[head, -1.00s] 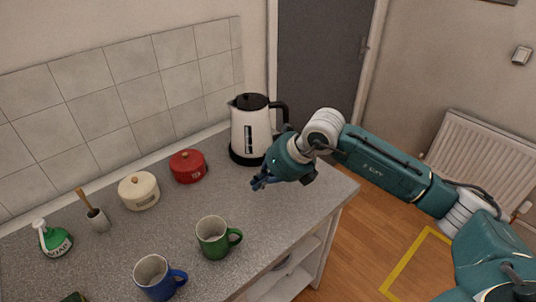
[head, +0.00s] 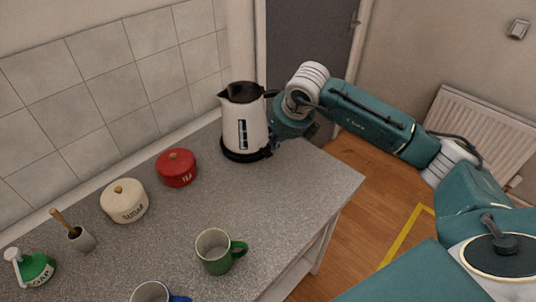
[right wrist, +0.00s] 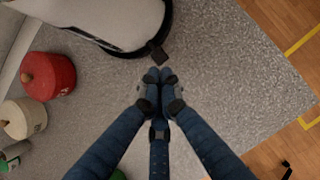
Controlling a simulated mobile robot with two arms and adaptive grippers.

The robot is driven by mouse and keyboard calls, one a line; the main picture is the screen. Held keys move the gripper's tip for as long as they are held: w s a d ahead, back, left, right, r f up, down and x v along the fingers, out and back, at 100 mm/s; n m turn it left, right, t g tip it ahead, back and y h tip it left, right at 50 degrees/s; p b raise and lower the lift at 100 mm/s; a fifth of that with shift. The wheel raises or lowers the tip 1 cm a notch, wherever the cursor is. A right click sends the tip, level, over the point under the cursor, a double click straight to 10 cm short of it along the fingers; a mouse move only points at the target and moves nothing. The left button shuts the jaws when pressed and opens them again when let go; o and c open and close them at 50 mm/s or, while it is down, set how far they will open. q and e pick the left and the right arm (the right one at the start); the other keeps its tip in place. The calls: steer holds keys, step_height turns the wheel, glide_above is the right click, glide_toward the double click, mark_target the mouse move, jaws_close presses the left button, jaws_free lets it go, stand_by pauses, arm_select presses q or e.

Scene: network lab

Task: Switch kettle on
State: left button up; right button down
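The white kettle (head: 243,125) with a black lid and black base stands upright at the back of the counter. It also shows at the top of the right wrist view (right wrist: 115,15). A small black tab (right wrist: 158,54) sticks out from its base there. My right gripper (right wrist: 160,75) has its blue fingers drawn together and empty. The fingertips are just short of the tab; I cannot tell whether they touch it. In the head view my right gripper is beside the kettle's lower right side, partly hidden by my wrist. My left gripper is not in view.
A red tea pot (head: 176,168) and a cream sugar pot (head: 124,201) stand left of the kettle. A green mug (head: 216,252), a blue mug (head: 152,292) and a soap bottle (head: 37,268) are nearer. The right part of the counter (head: 310,180) is clear.

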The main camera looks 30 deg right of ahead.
mark_target(270, 155)
steer(key=b+x, duration=0.2)
steer(key=x, duration=0.2)
steer(key=shift+f, duration=0.25)
steer(key=shift+w+f, duration=0.15)
steer(key=shift+f, duration=0.15)
steer(key=shift+w+f, duration=0.25)
steer(key=shift+f, duration=0.1)
steer(key=shift+f+b, duration=0.8)
steer(key=shift+b, duration=0.2)
steer(key=shift+s+r, duration=0.25)
steer(key=shift+s, duration=0.55)
steer(key=shift+s+r, duration=0.3)
steer(key=shift+s, duration=0.5)
steer(key=shift+w, duration=0.1)
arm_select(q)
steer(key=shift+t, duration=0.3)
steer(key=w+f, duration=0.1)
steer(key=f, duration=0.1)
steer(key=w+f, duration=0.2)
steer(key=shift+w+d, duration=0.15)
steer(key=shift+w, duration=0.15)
arm_select(e)
steer(key=v, duration=1.2)
